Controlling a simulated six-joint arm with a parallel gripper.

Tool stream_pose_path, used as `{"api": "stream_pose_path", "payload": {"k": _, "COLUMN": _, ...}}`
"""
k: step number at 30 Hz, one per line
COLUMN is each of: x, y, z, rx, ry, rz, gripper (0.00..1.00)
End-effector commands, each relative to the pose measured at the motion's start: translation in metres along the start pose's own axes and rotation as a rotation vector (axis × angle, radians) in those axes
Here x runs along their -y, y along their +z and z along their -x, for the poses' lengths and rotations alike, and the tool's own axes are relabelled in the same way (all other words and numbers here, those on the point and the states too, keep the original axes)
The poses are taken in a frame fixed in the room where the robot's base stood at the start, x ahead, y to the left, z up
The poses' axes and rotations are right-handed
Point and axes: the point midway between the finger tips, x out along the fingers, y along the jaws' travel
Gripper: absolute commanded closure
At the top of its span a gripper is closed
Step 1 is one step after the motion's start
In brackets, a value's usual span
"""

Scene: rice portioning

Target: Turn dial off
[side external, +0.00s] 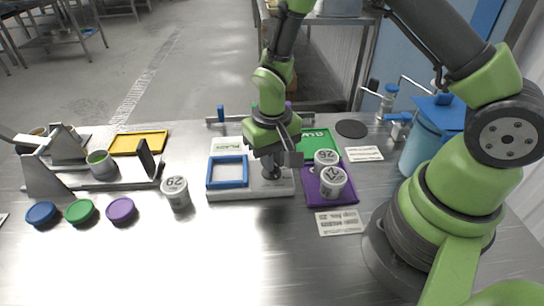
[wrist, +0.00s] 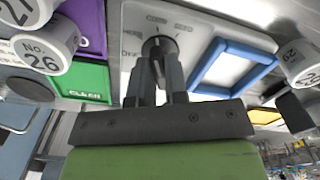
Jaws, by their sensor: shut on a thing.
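The dial (wrist: 157,46) is a dark round knob on a pale panel (wrist: 137,20) with printed labels around it. An OFF label shows to its left in the wrist view. My gripper (wrist: 156,64) points at the dial with its fingers closed on the knob. In the side view my gripper (side external: 272,170) is down at the right part of the pale scale-like unit (side external: 250,192), and the fingers mostly cover the dial. The dial's exact pointer direction is hard to tell. A blue square frame (side external: 210,174) sits on the same unit beside the dial.
White numbered cups stand on the purple tray (side external: 346,197), close right of my gripper; a green tray (side external: 318,138) lies behind. Another cup (side external: 176,192) stands left. Blue, green and purple lids (side external: 121,209) lie front left. The front middle of the table is clear.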

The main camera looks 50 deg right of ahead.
Motion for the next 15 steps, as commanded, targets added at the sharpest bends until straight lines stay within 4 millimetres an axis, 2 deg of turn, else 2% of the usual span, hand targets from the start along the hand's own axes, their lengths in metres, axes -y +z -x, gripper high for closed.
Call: {"api": "stream_pose_path", "payload": {"k": 15, "x": -0.0011, "y": -0.0002, "z": 0.0004, "rx": 0.0, "ry": 0.0, "rz": 0.44, "gripper": 1.0}}
